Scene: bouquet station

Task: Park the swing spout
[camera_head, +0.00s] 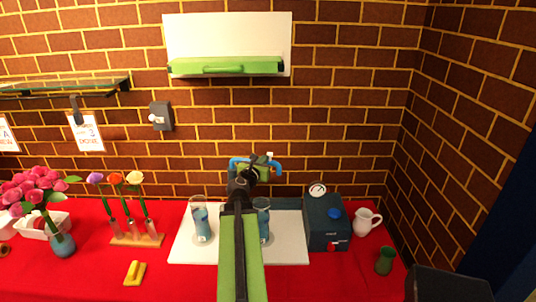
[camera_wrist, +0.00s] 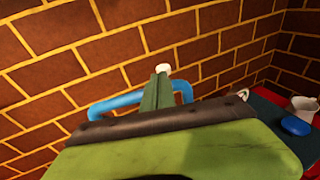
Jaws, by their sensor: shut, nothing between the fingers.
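The blue swing spout (camera_head: 235,162) stands at the back of the counter, above the white board. Its bent blue tube shows on both sides of my gripper, and it also shows in the wrist view (camera_wrist: 112,104). A small white knob (camera_wrist: 163,68) shows just past my fingertips. My gripper (camera_head: 260,161) is at the spout and hides its middle. In the wrist view its green fingers (camera_wrist: 158,92) are shut and empty, in front of the tube. I cannot tell whether they touch it.
Two clear vases with blue contents, left (camera_head: 201,223) and right (camera_head: 263,222), stand on the white board (camera_head: 288,243). A dark blue machine (camera_head: 328,230), a white jug (camera_head: 366,222) and a green cup (camera_head: 384,261) are right. Flowers in a wooden rack (camera_head: 137,240) stand left.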

